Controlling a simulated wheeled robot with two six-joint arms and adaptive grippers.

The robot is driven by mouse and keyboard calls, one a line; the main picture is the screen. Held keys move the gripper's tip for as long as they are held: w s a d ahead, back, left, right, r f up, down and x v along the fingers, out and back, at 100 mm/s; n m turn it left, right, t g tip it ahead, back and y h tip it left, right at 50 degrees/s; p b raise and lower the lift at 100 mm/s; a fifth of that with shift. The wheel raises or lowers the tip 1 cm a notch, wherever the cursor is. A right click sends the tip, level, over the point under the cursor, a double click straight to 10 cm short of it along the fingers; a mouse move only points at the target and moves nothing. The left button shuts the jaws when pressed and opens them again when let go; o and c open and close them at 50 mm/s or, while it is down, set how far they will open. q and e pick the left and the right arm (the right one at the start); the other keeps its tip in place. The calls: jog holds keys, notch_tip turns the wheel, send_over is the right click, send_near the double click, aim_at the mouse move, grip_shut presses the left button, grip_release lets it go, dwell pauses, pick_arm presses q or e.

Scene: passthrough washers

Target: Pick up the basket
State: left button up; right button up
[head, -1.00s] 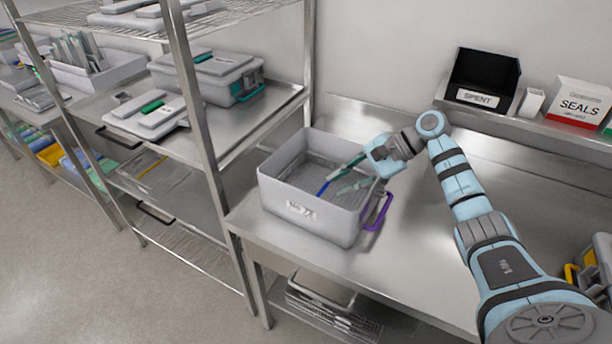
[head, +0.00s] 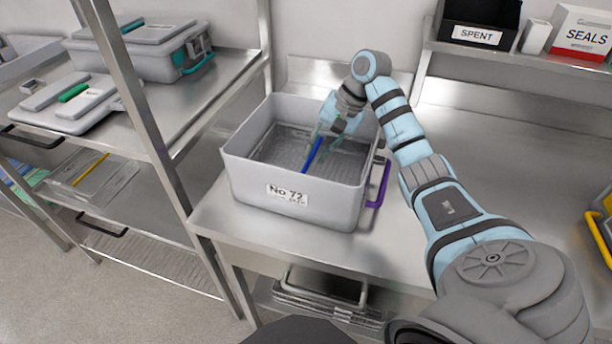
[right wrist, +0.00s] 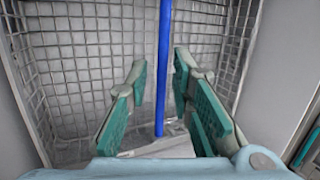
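The basket (head: 275,152) is grey wire mesh and sits inside a grey bin (head: 252,192) labelled No 72. A blue bar (head: 314,154), which looks like the basket's handle, rises over its middle. My right gripper (head: 322,130) reaches down into the bin from above. In the right wrist view the blue bar (right wrist: 163,60) runs between the spread teal finger pads, with gaps on both sides. The mesh (right wrist: 75,60) lies beyond the fingers. The right gripper is open and empty. My left gripper is not in view.
The bin stands on a steel table (head: 285,243) and has a purple handle (head: 378,184) on its right. A shelf post (head: 130,95) rises at left. A black SPENT box (head: 478,22) and SEALS box (head: 582,33) sit on the upper right shelf.

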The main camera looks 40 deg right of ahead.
aim_at(309, 162)
jog(key=x, duration=0.5)
jog(key=shift+w, duration=0.2)
grip_shut()
